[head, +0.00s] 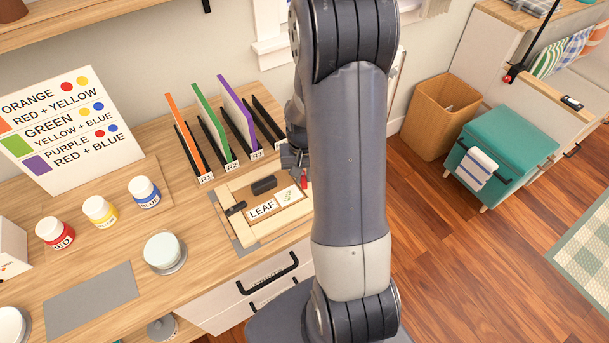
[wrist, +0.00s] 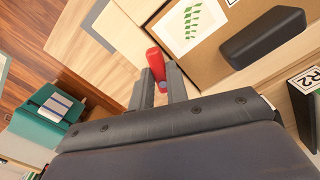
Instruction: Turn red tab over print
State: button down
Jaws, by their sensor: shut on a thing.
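The red tab (wrist: 156,65) is in the wrist view, at the edge of the wooden frame beside the print (wrist: 192,25), a card with a green leaf pattern. My gripper (wrist: 158,88) is shut on the red tab, one finger on each side of it. In the head view the red tab (head: 304,181) shows just left of my arm, with my gripper (head: 294,158) above it. The print (head: 288,196) lies inside the frame (head: 234,226), next to the "LEAF" label (head: 262,210). My arm hides the frame's right side in the head view.
A black block (head: 264,185) and a smaller dark piece (head: 235,208) are on the frame. The rack with orange, green and purple panels (head: 215,125) stands close behind. Paint jars (head: 100,210) and a white-lidded pot (head: 163,251) stand to the left.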

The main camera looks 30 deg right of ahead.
jog(key=m, duration=0.2)
jog(key=m+b, duration=0.1)
jog(key=m, duration=0.3)
jog(key=shift+w+a+b, duration=0.25)
jog(key=shift+b, duration=0.15)
jog(key=m, duration=0.4)
jog(key=m+b, duration=0.1)
jog(key=m, duration=0.1)
jog(key=shift+w+a+m, duration=0.1)
jog(key=shift+w+m, duration=0.2)
jog(key=shift+m, duration=0.1)
jog(key=c, duration=1.4)
grip_release()
notch_tip(320, 180, up, 11)
jog(key=shift+f, duration=0.1)
notch_tip(320, 180, down, 11)
